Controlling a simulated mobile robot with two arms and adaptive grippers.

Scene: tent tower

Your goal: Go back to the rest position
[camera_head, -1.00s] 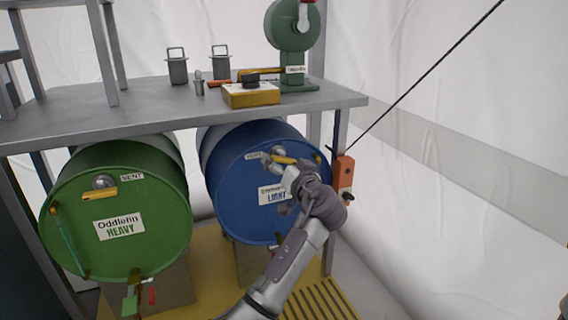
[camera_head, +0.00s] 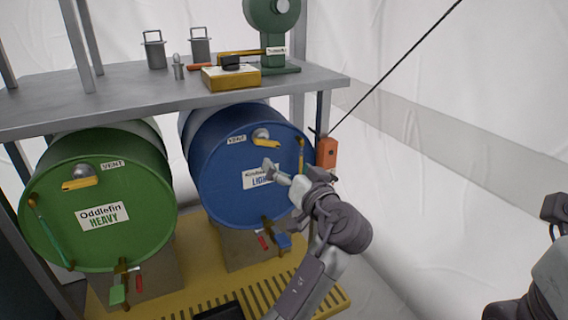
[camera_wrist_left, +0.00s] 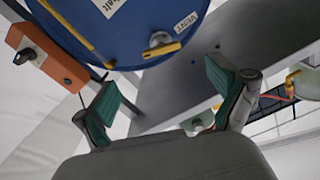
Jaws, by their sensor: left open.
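My left gripper (camera_head: 276,172) is in front of the blue drum (camera_head: 218,190), over the right part of its LIGHT label (camera_head: 256,177) in the head view. In the left wrist view, the left gripper's (camera_wrist_left: 170,95) two teal-padded fingers stand apart with nothing between them. The blue drum (camera_wrist_left: 125,35) and its yellow vent handle (camera_wrist_left: 162,51) lie beyond them. In the head view the vent handle (camera_head: 267,142) is clear of the gripper. A grey and black part of my right arm (camera_head: 550,270) shows at the lower right edge; its fingers cannot be made out.
A green HEAVY drum (camera_head: 75,185) stands left of the blue one, under a grey bench (camera_head: 120,95). A yellow box (camera_head: 230,78) and a green machine (camera_head: 275,30) stand on the bench. An orange box (camera_head: 326,152) hangs by the bench's right leg. Floor at right looks clear.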

